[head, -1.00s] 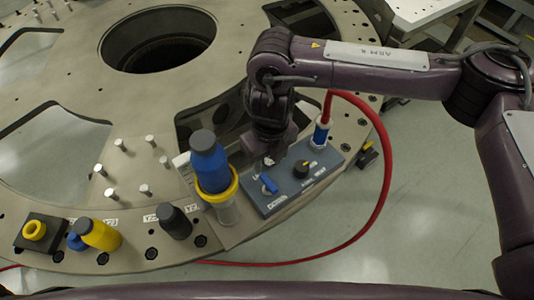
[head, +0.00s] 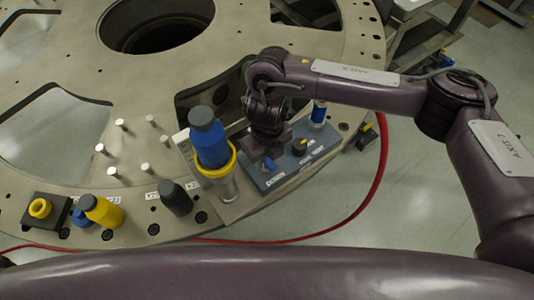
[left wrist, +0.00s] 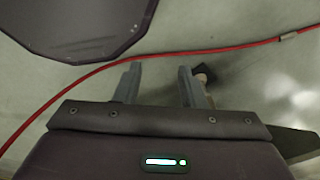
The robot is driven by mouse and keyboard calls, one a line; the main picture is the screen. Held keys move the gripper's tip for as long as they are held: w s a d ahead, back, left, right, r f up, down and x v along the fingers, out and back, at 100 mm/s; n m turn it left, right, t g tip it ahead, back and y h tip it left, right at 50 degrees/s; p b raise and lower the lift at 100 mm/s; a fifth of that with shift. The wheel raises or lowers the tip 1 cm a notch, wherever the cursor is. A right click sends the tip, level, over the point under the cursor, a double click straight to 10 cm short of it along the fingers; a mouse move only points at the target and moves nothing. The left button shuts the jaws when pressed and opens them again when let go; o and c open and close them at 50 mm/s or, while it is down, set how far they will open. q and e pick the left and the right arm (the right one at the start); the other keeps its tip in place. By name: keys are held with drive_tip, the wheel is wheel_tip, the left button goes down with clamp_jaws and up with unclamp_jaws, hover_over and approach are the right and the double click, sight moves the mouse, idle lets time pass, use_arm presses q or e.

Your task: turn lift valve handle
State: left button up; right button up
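The blue valve handle (head: 269,164) sits on a grey-blue panel (head: 304,161) at the edge of the turret plate (head: 75,135). A "DOWN" label lies in front of it. My right gripper (head: 267,154) hangs just over the handle in the head view, at or very close to it. Its fingertips are partly hidden, so I cannot tell whether they touch the handle or are open. My left gripper (left wrist: 160,84) shows in the left wrist view with its fingers apart and nothing between the tips.
A black knob (head: 300,147) and a blue hose fitting (head: 319,113) share the panel. A blue bottle-like part (head: 209,142) in a yellow ring stands close left of my right gripper. A red hose (head: 375,180) loops over the floor; it crosses beyond my left fingers (left wrist: 230,50).

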drive_tip(key=c, duration=0.4)
clamp_jaws()
use_arm(q)
drive_tip(key=shift+s+a+f, duration=0.1)
drive_tip(key=shift+s, duration=0.9)
